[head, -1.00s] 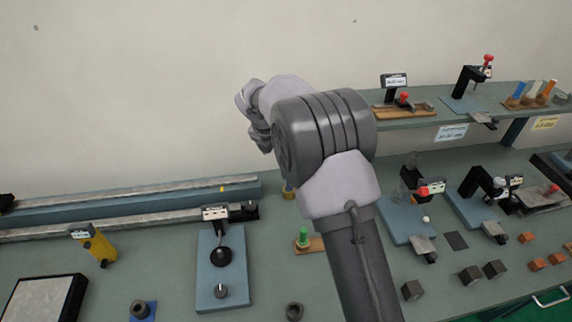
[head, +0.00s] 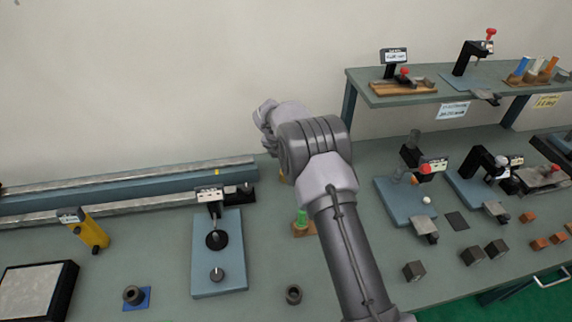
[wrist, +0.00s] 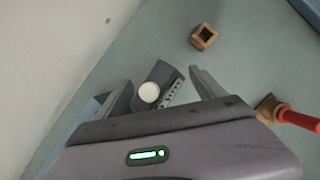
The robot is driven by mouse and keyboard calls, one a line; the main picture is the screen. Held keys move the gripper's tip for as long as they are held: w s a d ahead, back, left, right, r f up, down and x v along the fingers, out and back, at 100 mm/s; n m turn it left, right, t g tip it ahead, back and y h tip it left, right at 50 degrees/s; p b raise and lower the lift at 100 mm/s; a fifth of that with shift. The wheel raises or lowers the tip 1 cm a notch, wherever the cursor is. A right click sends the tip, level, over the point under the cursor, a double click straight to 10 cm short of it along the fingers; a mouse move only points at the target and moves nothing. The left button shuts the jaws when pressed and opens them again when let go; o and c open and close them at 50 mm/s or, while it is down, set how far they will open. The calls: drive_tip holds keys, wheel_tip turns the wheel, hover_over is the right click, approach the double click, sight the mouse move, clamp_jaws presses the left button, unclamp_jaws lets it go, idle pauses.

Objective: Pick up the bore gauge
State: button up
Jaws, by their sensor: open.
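My gripper (wrist: 160,92) is open, its two fingers to either side of a dark grey piece with a round white face and a row of small light marks (wrist: 158,86). This piece looks like the bore gauge, though I cannot be sure. It lies between the fingers in the picture; I see no contact, and the height gap is unclear. In the head view my gripper (head: 268,128) is at the far end of my arm, over the back of the bench, and my arm hides most of what is below it.
A square wooden piece with a hole (wrist: 204,38) and a red-handled item on a wooden base (wrist: 290,114) lie nearby. A green peg on a wooden base (head: 302,220) stands left of my arm. Long rails (head: 120,190) lie left; a raised shelf (head: 440,92) is at right.

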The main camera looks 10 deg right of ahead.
clamp_jaws()
drive_tip(key=shift+r, duration=0.1)
drive_tip(key=shift+r, duration=0.1)
